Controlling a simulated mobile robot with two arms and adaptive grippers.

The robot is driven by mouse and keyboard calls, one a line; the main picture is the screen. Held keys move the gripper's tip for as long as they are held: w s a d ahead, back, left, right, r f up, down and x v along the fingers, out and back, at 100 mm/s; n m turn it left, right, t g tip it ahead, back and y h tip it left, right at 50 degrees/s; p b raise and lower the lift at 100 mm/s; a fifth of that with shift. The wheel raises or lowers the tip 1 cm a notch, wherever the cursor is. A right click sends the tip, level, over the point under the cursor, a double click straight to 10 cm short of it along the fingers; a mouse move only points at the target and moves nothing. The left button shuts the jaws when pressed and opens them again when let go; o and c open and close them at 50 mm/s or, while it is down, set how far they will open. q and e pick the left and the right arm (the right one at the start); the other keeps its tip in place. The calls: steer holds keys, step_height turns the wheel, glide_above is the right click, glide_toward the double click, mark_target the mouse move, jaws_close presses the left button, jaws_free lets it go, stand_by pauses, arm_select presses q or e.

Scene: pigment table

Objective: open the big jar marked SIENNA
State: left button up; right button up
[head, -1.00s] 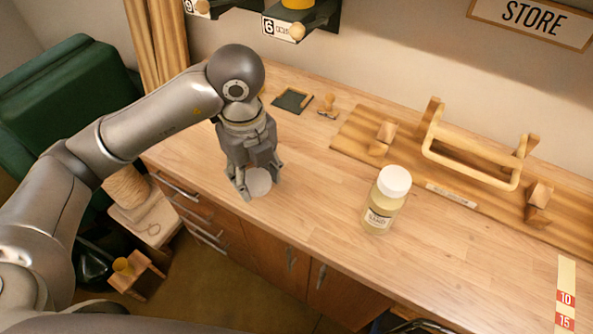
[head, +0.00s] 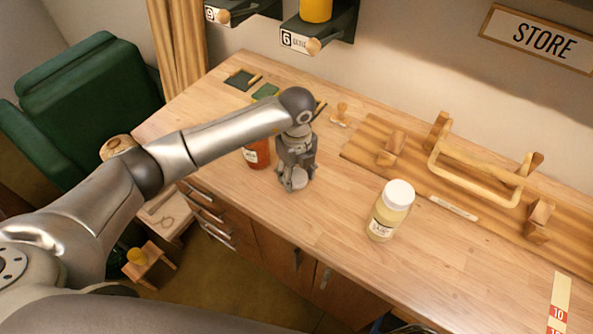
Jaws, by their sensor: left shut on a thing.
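My left gripper (head: 293,184) is low over the table, pointing down, shut on a round white lid (head: 299,178). I cannot tell whether the lid touches the table. A jar with orange-red contents (head: 258,153) stands just left of and behind the gripper, apart from the lid. My forearm covers its top, and its label is too small to read. A second jar, pale yellow with a white lid on (head: 392,211), stands upright to the right of the gripper; its label is not clear. My right gripper is not in view.
A wooden rack with a pale handle frame (head: 477,170) lies at the back right. A small wooden stamp (head: 340,114) and dark flat pads (head: 242,79) lie at the back. Shelves hang on the wall above. The table between gripper and pale jar is clear.

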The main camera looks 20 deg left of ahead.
arm_select(q)
steer(key=shift+f, duration=0.5)
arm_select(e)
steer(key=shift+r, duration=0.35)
arm_select(q)
steer(key=shift+f, duration=0.1)
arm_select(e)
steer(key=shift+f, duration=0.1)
arm_select(q)
steer(key=o, duration=1.1)
